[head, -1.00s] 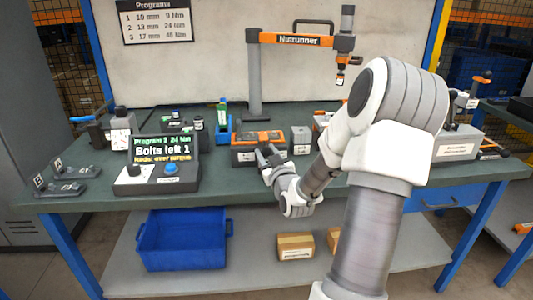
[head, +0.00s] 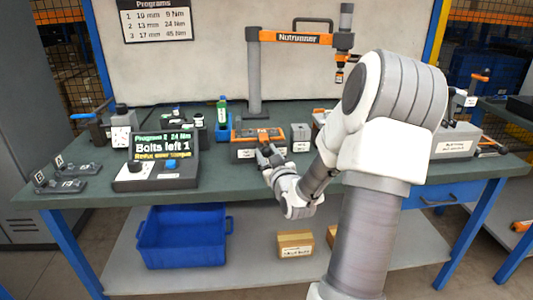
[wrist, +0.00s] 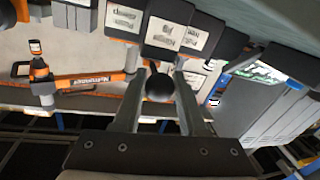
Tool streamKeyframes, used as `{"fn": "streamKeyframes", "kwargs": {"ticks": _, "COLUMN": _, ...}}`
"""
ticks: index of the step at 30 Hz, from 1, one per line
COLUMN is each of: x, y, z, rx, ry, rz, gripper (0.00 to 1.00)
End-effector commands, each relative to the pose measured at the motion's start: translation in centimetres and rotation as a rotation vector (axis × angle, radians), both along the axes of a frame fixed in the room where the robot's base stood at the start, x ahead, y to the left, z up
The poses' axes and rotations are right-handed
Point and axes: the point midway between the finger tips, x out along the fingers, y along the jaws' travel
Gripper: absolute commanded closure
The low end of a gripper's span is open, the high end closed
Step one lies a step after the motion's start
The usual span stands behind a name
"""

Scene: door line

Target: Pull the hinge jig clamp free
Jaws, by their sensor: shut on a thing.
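My gripper (wrist: 160,88) is shut on a round black knob (wrist: 159,87), which sits between its two fingers in the wrist view. In the head view my gripper (head: 267,154) is at the front of a dark box with an orange top (head: 257,137) on the bench. The same orange-edged box, with white labels, shows close above the fingers in the wrist view (wrist: 166,28). My gripper hides the knob in the head view. The labels are too small to read, so I cannot tell which part is the hinge jig clamp.
A small grey block (head: 300,137) stands just right of the orange-topped box. The Nutrunner stand (head: 254,75) rises behind. A control box with a screen (head: 163,160) is to the left. A blue bin (head: 182,240) and a carton (head: 295,244) lie on the lower shelf.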

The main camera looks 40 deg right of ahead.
Motion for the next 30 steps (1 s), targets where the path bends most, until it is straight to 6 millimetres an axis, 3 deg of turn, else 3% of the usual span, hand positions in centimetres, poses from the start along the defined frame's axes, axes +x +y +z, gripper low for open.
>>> {"fn": "streamKeyframes", "kwargs": {"ticks": 11, "x": -0.44, "y": 0.29, "z": -0.12, "rx": 0.002, "ry": 0.003, "rz": 0.0, "gripper": 1.0}}
{"fn": "streamKeyframes", "kwargs": {"ticks": 12, "x": -0.45, "y": 0.29, "z": -0.13, "rx": 0.002, "ry": 0.003, "rz": 0.001, "gripper": 0.53}}
{"fn": "streamKeyframes", "kwargs": {"ticks": 16, "x": -0.41, "y": 0.26, "z": -0.07, "rx": 0.002, "ry": 0.002, "rz": 0.001, "gripper": 0.3}}
{"fn": "streamKeyframes", "kwargs": {"ticks": 30, "x": -0.24, "y": 0.2, "z": -0.03, "rx": 0.0, "ry": 0.0, "rz": 0.0, "gripper": 0.29}}
